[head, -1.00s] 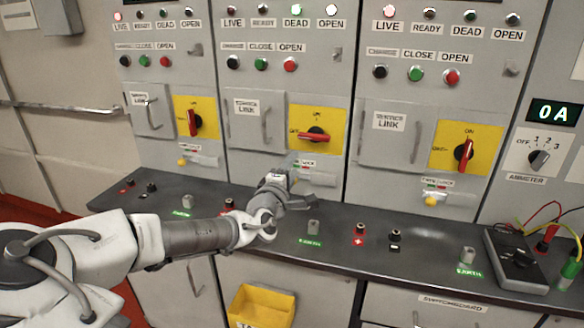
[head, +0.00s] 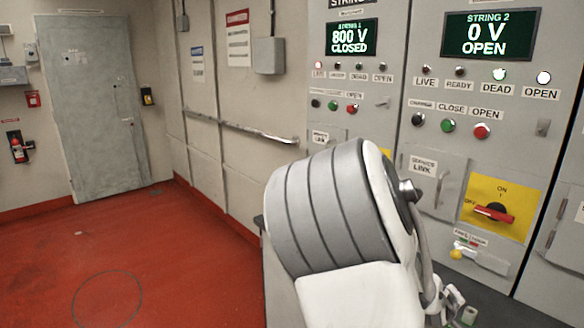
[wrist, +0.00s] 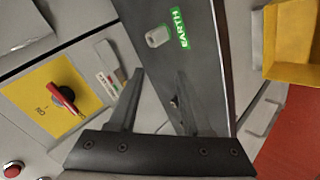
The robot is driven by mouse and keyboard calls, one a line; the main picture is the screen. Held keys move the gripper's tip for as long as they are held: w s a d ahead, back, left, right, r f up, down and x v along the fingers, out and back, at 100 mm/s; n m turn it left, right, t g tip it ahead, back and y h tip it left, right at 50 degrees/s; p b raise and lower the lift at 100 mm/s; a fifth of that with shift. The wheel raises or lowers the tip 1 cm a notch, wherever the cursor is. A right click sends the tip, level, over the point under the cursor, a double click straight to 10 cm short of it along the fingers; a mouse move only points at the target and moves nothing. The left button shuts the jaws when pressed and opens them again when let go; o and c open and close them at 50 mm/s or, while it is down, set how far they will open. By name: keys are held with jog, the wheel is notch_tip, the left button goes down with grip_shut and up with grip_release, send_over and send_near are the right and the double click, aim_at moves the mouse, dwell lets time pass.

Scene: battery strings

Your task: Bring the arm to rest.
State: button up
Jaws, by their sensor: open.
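My arm (head: 330,205) stands folded up large in the lower middle of the head view, in front of the cabinets. It hides part of the string 1 cabinet and the desk. In the wrist view my gripper (wrist: 160,75) is open, its two dark fingers apart with nothing between them. Its fingers show over the dark desk top (wrist: 190,60) and the cabinet face. In the head view only a small part of the wrist end shows at the bottom right, and the fingers cannot be made out.
The string 1 display (head: 352,38) reads 800 V CLOSED. The string 2 display (head: 487,35) reads 0 V OPEN, above a red rotary switch (head: 493,213). A green EARTH label (wrist: 180,28) and yellow bin (wrist: 291,45) show in the wrist view. Red floor (head: 120,260) at left is clear.

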jog(key=s+a+r+m+y+p, duration=0.1)
jog(key=s+a+r+y, duration=0.15)
jog(key=a, duration=0.25)
jog(key=s+a+r+m+g+y, duration=0.1)
jog(key=s+a+r+y, duration=0.15)
jog(key=a, duration=0.25)
jog(key=s+a+r+m+y+p, duration=0.1)
jog(key=a+y, duration=0.2)
jog(key=a, duration=0.3)
jog(key=s+a+r, duration=0.2)
jog(key=s+r, duration=0.4)
jog(key=s, duration=0.1)
jog(key=s+a+r, duration=0.3)
jog(key=s+r, duration=0.3)
jog(key=s, duration=0.1)
jog(key=shift+s+p, duration=0.35)
jog(key=shift+p, duration=0.05)
jog(key=shift+d+r, duration=0.1)
jog(key=shift+d, duration=0.1)
